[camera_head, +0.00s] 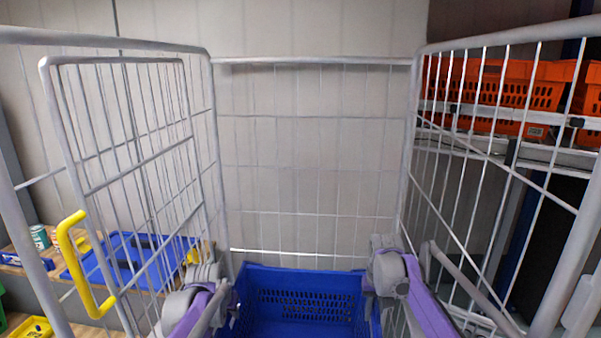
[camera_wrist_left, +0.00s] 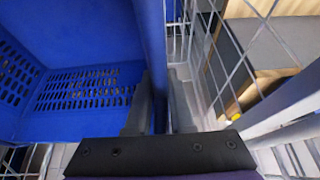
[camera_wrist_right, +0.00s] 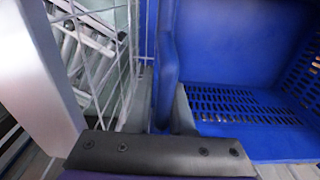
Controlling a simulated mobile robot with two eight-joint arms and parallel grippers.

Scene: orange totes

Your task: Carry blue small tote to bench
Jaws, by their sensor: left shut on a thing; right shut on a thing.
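The blue small tote (camera_head: 300,275) is at the bottom centre of the head view, between my two arms and inside the wire cage; its lower part is cut off. It looks empty where I can see in. My left gripper (camera_wrist_left: 158,112) is shut on the tote's side wall, shown as a blue edge (camera_wrist_left: 153,45) between the fingers. My right gripper (camera_wrist_right: 162,112) is shut on the opposite side wall (camera_wrist_right: 166,60). A wooden bench-like surface (camera_head: 15,262) shows at lower left, beyond the cage's wire side.
Grey wire cage sides stand close on the left (camera_head: 130,165) and right (camera_head: 490,150), with a wire back panel (camera_head: 315,165). A yellow handle (camera_head: 75,265) is on the left panel. Orange totes (camera_head: 500,90) sit on a rack at right. A blue tray (camera_head: 125,258) lies on the wooden surface.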

